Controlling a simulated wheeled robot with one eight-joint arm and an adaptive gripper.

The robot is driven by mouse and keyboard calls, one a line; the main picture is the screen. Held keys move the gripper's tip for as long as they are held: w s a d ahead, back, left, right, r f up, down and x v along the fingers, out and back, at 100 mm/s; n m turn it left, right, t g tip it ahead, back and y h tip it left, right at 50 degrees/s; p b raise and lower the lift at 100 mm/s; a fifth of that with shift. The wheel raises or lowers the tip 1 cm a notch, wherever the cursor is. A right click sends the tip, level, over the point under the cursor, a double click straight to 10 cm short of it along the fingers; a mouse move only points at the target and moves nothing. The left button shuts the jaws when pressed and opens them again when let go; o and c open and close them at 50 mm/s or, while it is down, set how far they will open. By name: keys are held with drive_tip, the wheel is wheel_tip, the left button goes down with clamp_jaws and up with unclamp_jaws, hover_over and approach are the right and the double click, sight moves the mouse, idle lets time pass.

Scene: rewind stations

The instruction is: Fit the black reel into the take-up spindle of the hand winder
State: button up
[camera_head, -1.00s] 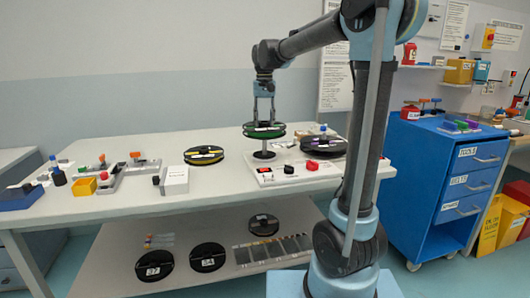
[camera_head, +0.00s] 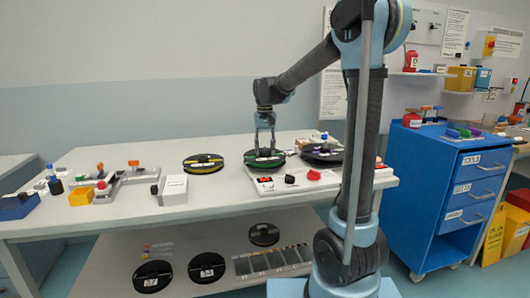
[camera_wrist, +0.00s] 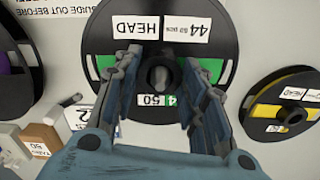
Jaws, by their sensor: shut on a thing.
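The black reel (camera_head: 264,159) with green winding lies level at the spindle position of the hand winder, on its white base (camera_head: 262,183). In the wrist view the black reel (camera_wrist: 215,35) carries white labels, and a dark round tip (camera_wrist: 160,76) shows at its centre. My gripper (camera_head: 264,148) points straight down over the reel's middle. In the wrist view my gripper (camera_wrist: 162,60) has a finger on each side of the centre, shut on the reel. The reel hides the spindle's lower part, so I cannot tell whether it is fully seated.
A yellow-wound reel (camera_head: 203,164) lies close on the left, and a purple-wound reel (camera_head: 322,154) close on the right. A red knob (camera_head: 314,175) stands at the base's front. A white box (camera_head: 174,190) is left of it. More reels lie on the lower shelf.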

drive_tip(key=shift+f, duration=0.25)
drive_tip(key=o, duration=1.2)
drive_tip(key=shift+f, duration=0.1)
wheel_tip(320, 180, up, 12)
drive_tip(key=shift+r, duration=0.1)
